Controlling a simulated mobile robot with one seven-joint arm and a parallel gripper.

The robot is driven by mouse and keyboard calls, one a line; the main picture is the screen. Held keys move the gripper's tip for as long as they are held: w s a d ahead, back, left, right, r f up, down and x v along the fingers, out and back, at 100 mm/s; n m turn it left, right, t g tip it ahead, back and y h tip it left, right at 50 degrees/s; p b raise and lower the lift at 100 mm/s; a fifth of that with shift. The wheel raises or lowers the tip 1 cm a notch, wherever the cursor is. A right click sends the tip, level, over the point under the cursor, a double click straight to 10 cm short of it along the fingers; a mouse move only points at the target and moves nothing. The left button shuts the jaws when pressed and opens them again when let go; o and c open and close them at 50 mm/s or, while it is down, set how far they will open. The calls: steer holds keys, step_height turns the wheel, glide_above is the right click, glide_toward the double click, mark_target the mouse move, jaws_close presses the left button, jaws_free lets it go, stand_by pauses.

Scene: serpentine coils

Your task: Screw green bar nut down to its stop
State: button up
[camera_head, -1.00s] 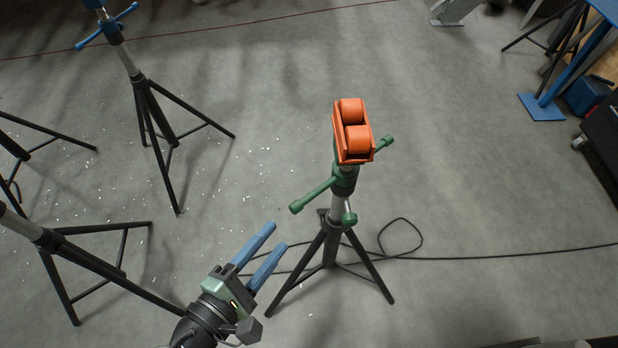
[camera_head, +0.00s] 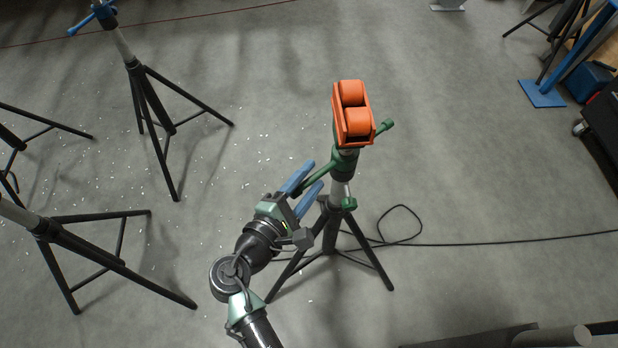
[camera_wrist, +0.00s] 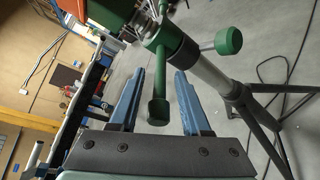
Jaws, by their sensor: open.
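The green bar nut (camera_head: 344,163) sits around the post of a black tripod stand, below an orange roller head (camera_head: 353,115). It has several bars with knobbed ends. My gripper (camera_head: 309,176) is open, its two blue fingers beside the nut's left bar. In the wrist view the nut's hub (camera_wrist: 163,40) is ahead, and one bar with its knob (camera_wrist: 159,111) reaches into the gap between the open fingers (camera_wrist: 160,85). The fingers look apart from the bar in the wrist view. Another knob (camera_wrist: 228,41) is to the right.
The black tripod legs (camera_head: 372,262) spread below the nut. A black cable (camera_head: 480,243) lies on the floor to the right. Another tripod stand with a blue bar nut (camera_head: 104,12) is at the far left. Dark stand legs (camera_head: 120,275) are at lower left.

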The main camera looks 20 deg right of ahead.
jaws_close()
stand_by(1.4)
